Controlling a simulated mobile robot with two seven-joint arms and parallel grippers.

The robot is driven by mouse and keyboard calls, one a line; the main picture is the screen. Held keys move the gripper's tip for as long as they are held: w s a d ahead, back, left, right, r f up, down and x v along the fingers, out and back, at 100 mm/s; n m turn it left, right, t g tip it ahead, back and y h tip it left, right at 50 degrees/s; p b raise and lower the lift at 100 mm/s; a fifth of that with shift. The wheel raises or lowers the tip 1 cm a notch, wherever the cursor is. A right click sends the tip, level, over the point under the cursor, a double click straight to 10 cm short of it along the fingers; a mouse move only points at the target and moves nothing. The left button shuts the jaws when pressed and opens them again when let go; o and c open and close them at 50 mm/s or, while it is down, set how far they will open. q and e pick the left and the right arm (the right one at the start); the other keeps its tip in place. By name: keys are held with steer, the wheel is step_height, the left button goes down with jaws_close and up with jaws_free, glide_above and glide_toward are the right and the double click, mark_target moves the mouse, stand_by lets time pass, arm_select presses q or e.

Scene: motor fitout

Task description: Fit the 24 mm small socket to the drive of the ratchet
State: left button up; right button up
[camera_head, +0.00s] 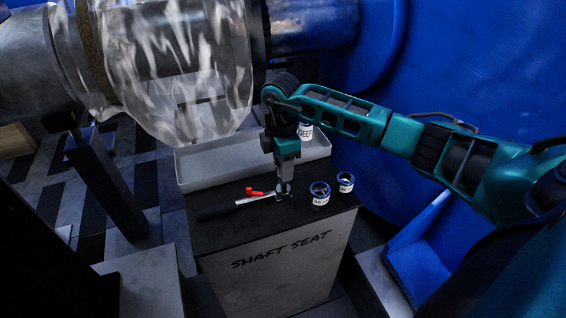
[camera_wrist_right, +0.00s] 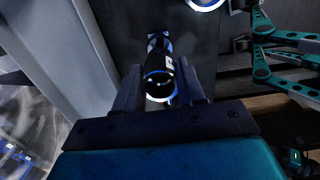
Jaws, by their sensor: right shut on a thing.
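The ratchet (camera_head: 245,200) lies on the black top of the box marked SHAFT SEAT. Its dark handle points left and a red part sits by its bright shaft. My right gripper (camera_head: 284,188) points down over the ratchet's right end and hides much of it. In the right wrist view, my right gripper (camera_wrist_right: 160,88) is shut on a dark small socket (camera_wrist_right: 160,86) with a pale-blue rim and a white label. I cannot read its size, nor tell whether it touches the drive. My left gripper is not in view.
Two dark sockets (camera_head: 320,193) (camera_head: 346,182) with white labels stand on the box top to the right of the gripper. A grey tray (camera_head: 215,178) lies behind, with a labelled container (camera_head: 305,132) at its right part. A clear-covered machine stands at upper left.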

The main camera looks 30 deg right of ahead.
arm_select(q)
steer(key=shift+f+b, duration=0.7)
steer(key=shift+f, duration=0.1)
arm_select(e)
steer(key=shift+f, duration=1.45)
steer(key=o, duration=1.2)
arm_select(q)
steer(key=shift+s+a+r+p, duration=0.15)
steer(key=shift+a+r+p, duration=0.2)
steer(key=shift+p, duration=0.45)
arm_select(e)
step_height(320, 180, up, 13)
steer(key=shift+a, duration=0.15)
